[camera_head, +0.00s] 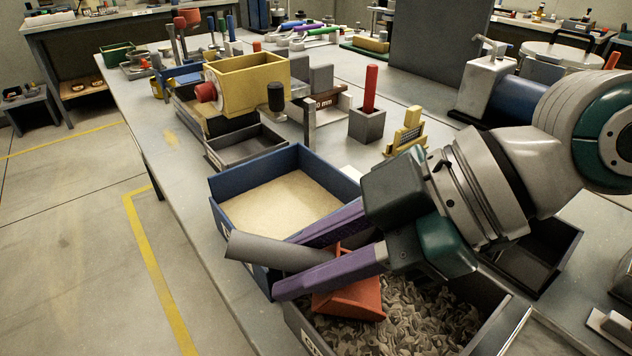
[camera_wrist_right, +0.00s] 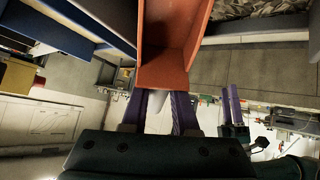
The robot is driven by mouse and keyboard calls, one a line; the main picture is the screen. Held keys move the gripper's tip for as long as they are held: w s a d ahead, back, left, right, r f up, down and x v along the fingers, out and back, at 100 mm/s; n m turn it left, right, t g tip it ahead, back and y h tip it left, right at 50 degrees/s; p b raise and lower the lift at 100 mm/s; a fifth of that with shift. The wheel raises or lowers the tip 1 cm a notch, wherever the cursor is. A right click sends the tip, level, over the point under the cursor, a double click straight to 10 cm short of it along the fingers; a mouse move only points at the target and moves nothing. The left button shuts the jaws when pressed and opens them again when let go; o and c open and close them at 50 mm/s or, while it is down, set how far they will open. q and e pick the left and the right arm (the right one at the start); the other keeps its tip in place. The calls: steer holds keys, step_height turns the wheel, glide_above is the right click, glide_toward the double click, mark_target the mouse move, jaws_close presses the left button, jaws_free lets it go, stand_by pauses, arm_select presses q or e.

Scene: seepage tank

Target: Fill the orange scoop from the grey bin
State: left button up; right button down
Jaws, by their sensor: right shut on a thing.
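The orange scoop (camera_head: 350,298) is held by my right gripper (camera_head: 312,255) over the left part of the grey bin (camera_head: 296,322). Its thick grey handle (camera_head: 268,250) lies between the purple fingers and sticks out to the left. The bin holds a bed of grey chips (camera_head: 405,318). In the wrist view the scoop (camera_wrist_right: 172,55) shows bare orange walls, with no chips visible in it. I cannot tell whether its lower edge touches the chips. My left gripper is outside the head view; similar purple fingers (camera_wrist_right: 232,105) show small in the wrist view.
A blue bin (camera_head: 230,190) of pale sand stands directly behind the grey bin. A dark empty tray (camera_head: 540,250) is to the right, partly behind my arm. A yellow box (camera_head: 250,82) and a red-handled block (camera_head: 367,120) stand farther back. The floor at left is clear.

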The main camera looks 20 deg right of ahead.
steer(key=shift+w+d+r, duration=0.15)
steer(key=shift+w, duration=0.25)
steer(key=shift+d+r, duration=0.1)
steer(key=shift+d, duration=0.15)
stand_by(0.8)
steer(key=shift+d, duration=0.15)
stand_by(0.4)
steer(key=shift+s+d+f+b, duration=0.15)
steer(key=shift+d+f+b, duration=0.1)
steer(key=shift+b, duration=0.1)
stand_by(0.8)
steer(key=shift+s+d, duration=0.1)
steer(key=shift+d, duration=0.1)
stand_by(0.5)
steer(key=shift+d+f+b, duration=0.15)
steer(key=shift+d+b, duration=0.1)
steer(key=shift+b, duration=0.2)
stand_by(0.4)
steer(key=shift+s+d+f, duration=0.1)
steer(key=shift+d, duration=0.2)
stand_by(0.7)
steer(key=shift+d+f+b, duration=0.2)
steer(key=shift+b, duration=0.25)
steer(key=shift+s+d, duration=0.1)
steer(key=shift+d, duration=0.15)
stand_by(0.7)
